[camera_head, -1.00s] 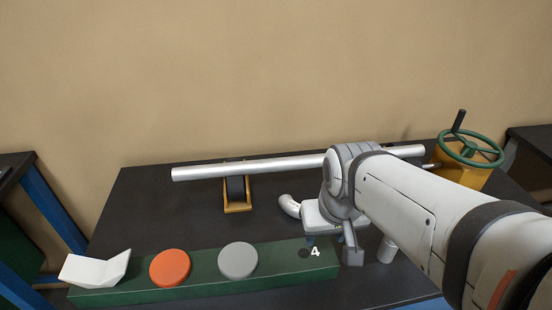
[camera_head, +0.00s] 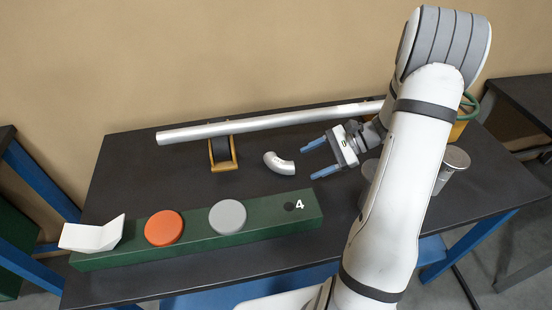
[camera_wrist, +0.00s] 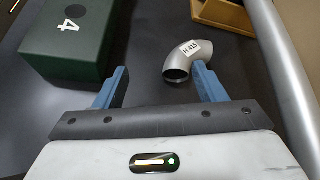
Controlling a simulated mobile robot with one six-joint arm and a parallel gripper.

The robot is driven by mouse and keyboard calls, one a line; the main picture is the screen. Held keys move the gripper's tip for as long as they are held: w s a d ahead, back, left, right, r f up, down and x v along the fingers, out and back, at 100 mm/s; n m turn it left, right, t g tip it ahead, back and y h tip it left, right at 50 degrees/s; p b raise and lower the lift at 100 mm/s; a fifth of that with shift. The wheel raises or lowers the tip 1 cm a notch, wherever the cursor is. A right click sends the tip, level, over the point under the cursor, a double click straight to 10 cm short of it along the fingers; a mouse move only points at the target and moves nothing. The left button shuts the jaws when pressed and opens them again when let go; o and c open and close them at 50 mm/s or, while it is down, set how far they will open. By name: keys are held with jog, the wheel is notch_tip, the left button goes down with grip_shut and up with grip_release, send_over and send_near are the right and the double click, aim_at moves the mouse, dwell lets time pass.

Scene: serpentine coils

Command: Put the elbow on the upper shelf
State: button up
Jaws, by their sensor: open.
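The elbow (camera_head: 279,163) is a short, bent grey metal pipe piece lying on the dark tabletop. It also shows in the wrist view (camera_wrist: 188,58), with a white label on it and its open end facing my gripper. My gripper (camera_head: 318,158) is open and empty, to the right of the elbow in the head view, with its blue fingers pointing toward it. In the wrist view my gripper (camera_wrist: 162,82) has the elbow just beyond the fingertips, nearer the right finger. I cannot tell whether that finger touches it. No upper shelf is visible.
A long silver pipe (camera_head: 260,122) runs along the back, on a yellow support (camera_head: 222,154). A green block (camera_head: 200,232) marked 4 carries an orange disc (camera_head: 164,227), a grey disc (camera_head: 228,217) and a white angled piece (camera_head: 92,235). Grey cylinders (camera_head: 452,168) stand right.

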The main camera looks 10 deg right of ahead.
aim_at(296, 173)
jog(key=w+d+f+m+t, duration=0.1)
jog(key=w+d+f+m+y, duration=0.1)
jog(key=d, duration=0.1)
jog(key=shift+f+t, duration=0.15)
jog(key=shift+t, duration=0.25)
jog(key=p+x, duration=0.1)
jog(key=x, duration=0.7)
jog(key=shift+d, duration=0.1)
jog(key=c, duration=1.2)
jog(key=shift+c, duration=0.2)
